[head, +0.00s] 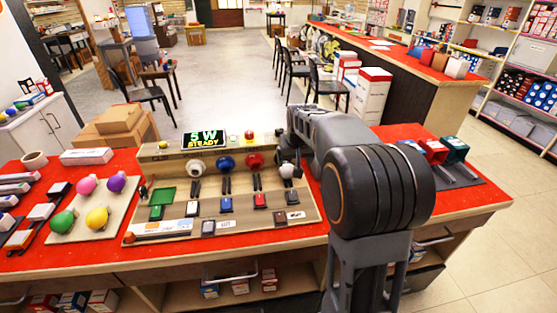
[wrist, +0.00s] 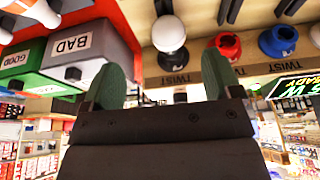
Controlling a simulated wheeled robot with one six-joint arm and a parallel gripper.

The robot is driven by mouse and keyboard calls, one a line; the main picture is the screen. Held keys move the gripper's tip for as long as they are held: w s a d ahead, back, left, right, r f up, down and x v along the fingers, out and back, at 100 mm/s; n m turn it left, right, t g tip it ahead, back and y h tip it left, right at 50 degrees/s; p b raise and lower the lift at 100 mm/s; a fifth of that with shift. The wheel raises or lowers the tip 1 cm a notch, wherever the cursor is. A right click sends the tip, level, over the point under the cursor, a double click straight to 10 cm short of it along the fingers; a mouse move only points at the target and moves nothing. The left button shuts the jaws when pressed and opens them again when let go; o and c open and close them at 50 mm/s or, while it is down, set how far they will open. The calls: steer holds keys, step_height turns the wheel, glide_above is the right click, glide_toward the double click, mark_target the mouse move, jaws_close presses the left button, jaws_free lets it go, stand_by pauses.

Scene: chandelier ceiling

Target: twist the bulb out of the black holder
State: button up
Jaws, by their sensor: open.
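The white round bulb (head: 287,170) is at the right end of the row of holders on the wooden board. In the head view my arm covers most of the gripper and part of the holder's surroundings.
A red holder (wrist: 226,45) and a blue holder (wrist: 275,42) sit beside the bulb in the wrist view. A grey box marked BAD (wrist: 85,40) and a green box marked GOOD (wrist: 25,70) are on its other side. A display (head: 204,139) reads "5 W STEADY". Coloured bulbs lie on a left board (head: 110,222).

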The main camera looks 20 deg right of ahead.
mark_target(285, 170)
steer(key=shift+o, duration=0.5)
steer(key=shift+w+a+r+t, duration=0.2)
steer(key=shift+w+r+t, duration=0.1)
steer(key=shift+w+r, duration=0.5)
steer(key=x, duration=1.3)
steer(key=c, duration=1)
steer(key=shift+a+h, duration=0.15)
steer(key=shift+h, duration=0.35)
steer(key=shift+f+n+h+b, duration=0.15)
steer(key=shift+n+h+b, duration=0.25)
steer(key=shift+h+b, duration=0.65)
steer(key=shift+g+h+b, duration=0.4)
steer(key=shift+h+b, duration=0.25)
steer(key=shift+b, duration=1.15)
stand_by(1.0)
